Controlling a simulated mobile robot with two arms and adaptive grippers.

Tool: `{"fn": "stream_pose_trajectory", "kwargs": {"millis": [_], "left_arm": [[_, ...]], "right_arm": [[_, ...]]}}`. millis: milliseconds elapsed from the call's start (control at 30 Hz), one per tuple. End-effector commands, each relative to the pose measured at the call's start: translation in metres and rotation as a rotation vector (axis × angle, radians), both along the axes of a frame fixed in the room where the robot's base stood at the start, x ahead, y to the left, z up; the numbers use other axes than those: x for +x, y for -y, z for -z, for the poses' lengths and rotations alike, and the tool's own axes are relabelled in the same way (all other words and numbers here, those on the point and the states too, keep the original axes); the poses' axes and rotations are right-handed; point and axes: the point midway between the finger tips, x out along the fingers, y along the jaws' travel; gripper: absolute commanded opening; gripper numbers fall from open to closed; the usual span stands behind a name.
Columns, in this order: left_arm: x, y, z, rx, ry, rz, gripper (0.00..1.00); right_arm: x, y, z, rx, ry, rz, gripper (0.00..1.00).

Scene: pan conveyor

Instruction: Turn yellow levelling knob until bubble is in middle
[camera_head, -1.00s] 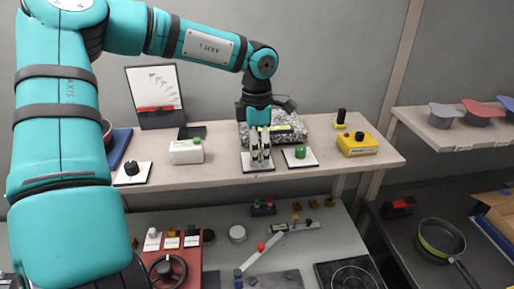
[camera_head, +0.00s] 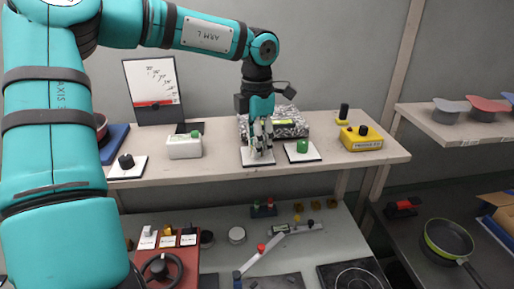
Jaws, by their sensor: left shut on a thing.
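My left gripper (camera_head: 260,149) points straight down over a white square plate (camera_head: 257,162) on the shelf. Its fingers are shut around the knob on that plate. The fingers hide the knob, so its yellow colour and its angle cannot be made out. Behind the gripper lies a speckled grey block with a yellow-green level vial (camera_head: 284,122) on it. The gripper and wrist cover the block's left part. The bubble is too small to make out. My right gripper is not in view.
A green knob (camera_head: 302,146) on its own plate stands close right of the gripper. A white box with a green button (camera_head: 185,148) and a black knob (camera_head: 126,161) are to the left. A yellow box (camera_head: 361,140) is at the right. The lower bench holds several controls.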

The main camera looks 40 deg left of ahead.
Motion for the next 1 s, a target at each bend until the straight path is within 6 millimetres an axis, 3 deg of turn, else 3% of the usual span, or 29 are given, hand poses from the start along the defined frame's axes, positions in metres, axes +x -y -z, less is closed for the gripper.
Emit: {"fn": "stream_pose_trajectory", "kwargs": {"millis": [133, 167, 333, 667, 767, 1000], "left_arm": [[0.0, 0.0, 0.0, -0.001, 0.0, 0.001, 0.0], [0.0, 0.0, 0.0, -0.001, 0.0, 0.002, 0.29], [0.0, 0.0, 0.0, -0.001, 0.0, 0.002, 0.49], [0.0, 0.0, -0.005, 0.0, 0.0, 0.003, 0.49], [0.001, 0.0, -0.017, -0.001, 0.003, 0.002, 0.49], [0.001, 0.0, -0.068, 0.0, 0.005, 0.002, 0.49]], "right_arm": [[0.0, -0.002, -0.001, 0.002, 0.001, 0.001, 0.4], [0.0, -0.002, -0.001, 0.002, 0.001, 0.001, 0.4], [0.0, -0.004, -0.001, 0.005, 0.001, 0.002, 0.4], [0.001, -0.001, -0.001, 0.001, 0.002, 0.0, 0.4], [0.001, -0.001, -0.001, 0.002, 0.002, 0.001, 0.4], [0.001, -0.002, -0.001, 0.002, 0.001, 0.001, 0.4]]}}
